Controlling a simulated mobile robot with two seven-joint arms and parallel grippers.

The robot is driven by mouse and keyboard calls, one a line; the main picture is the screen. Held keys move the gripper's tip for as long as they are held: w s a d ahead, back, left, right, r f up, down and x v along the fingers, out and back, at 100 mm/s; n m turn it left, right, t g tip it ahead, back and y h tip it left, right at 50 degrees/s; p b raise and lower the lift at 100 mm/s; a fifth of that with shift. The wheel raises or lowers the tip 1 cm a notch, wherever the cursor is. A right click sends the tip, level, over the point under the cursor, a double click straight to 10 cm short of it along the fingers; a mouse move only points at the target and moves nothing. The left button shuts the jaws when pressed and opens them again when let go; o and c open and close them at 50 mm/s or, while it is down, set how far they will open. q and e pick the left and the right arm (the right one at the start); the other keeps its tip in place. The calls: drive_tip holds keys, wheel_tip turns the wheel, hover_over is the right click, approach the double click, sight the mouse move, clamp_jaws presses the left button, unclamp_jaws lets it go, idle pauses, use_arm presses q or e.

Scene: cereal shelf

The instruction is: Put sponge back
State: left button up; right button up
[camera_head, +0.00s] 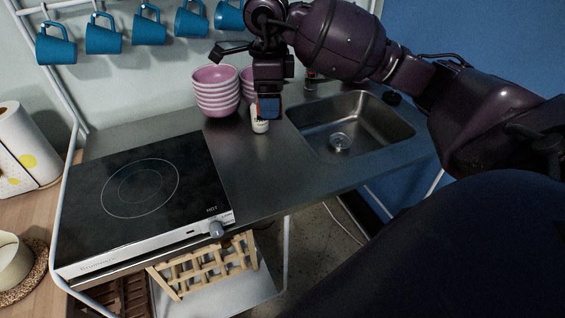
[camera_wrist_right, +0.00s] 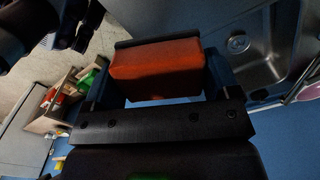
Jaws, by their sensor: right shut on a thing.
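The sponge (camera_wrist_right: 157,68) is an orange-red block seen in the right wrist view, between the blue fingers of my right gripper (camera_wrist_right: 160,85). In the head view my right gripper (camera_head: 268,103) hangs over the back of the metal counter, left of the sink. It is shut on the sponge, which is mostly hidden there behind a blue finger. The sink (camera_head: 375,124) is a steel basin to the gripper's right, with a round drain. My left gripper is not in view.
A white bottle (camera_head: 260,126) stands just below the gripper. Stacked pink bowls (camera_head: 216,93) stand to its left. Blue mugs (camera_head: 104,35) hang above. A black hob (camera_head: 145,188) covers the counter's left side. The counter front (camera_head: 300,175) is clear. A wooden rack (camera_head: 205,268) lies below.

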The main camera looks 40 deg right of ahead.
sight(271, 175)
drive_tip(key=f, duration=1.9)
drive_tip(key=shift+a+f, duration=0.2)
drive_tip(key=shift+f, duration=0.15)
drive_tip(key=shift+f, duration=0.1)
drive_tip(key=o, duration=0.8)
wheel_tip(271, 175, up, 12)
drive_tip(key=shift+r, duration=0.15)
